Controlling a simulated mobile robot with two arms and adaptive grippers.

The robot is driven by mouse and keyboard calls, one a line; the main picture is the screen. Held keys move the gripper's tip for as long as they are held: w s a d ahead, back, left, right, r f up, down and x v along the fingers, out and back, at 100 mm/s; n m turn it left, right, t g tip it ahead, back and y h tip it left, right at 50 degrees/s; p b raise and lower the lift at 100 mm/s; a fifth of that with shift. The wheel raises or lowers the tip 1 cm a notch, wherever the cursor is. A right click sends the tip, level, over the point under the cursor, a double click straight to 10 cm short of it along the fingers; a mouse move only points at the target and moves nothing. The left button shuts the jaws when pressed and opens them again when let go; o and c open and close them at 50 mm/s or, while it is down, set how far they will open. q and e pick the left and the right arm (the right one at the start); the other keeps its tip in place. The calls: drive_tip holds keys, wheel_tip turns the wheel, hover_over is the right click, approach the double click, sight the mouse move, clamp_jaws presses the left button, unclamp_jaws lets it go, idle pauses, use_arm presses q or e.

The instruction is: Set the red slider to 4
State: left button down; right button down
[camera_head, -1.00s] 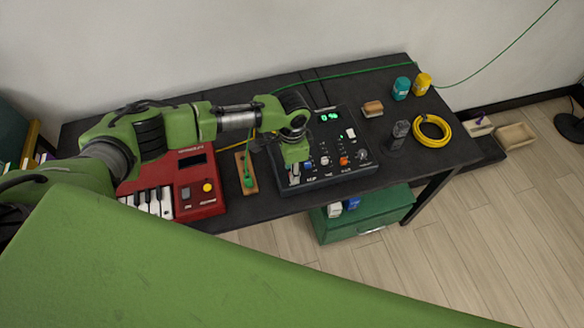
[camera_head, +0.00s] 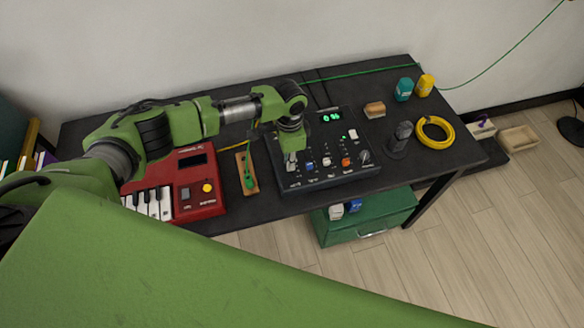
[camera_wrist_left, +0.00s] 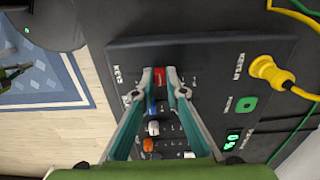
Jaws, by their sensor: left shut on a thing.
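The black control panel (camera_head: 338,178) lies on the dark table. In the left wrist view, the red slider cap (camera_wrist_left: 159,77) is between the fingertips of my left gripper (camera_wrist_left: 159,74), which is shut on it. In the head view my left gripper (camera_head: 291,161) points down at the panel's left part and hides the red cap. Blue (camera_wrist_left: 151,107) and white (camera_wrist_left: 153,128) controls sit beside the red one. A green lit display (camera_head: 331,117) is at the panel's back; it also shows in the wrist view (camera_wrist_left: 232,139), its digits hard to read.
A red keyboard (camera_head: 203,207) and a wooden strip (camera_head: 241,165) with a green cable lie left of the panel. A dark cylinder (camera_head: 402,134), a yellow cable coil (camera_head: 447,140), a brush (camera_head: 375,109) and two pots, teal (camera_head: 403,91) and yellow (camera_head: 425,86), stand right.

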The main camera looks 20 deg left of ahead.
use_arm(q)
drive_tip(key=shift+d, duration=0.1)
drive_tip(key=c, duration=2)
unclamp_jaws()
drive_tip(key=shift+c, duration=0.2)
wheel_tip(320, 180, up, 12)
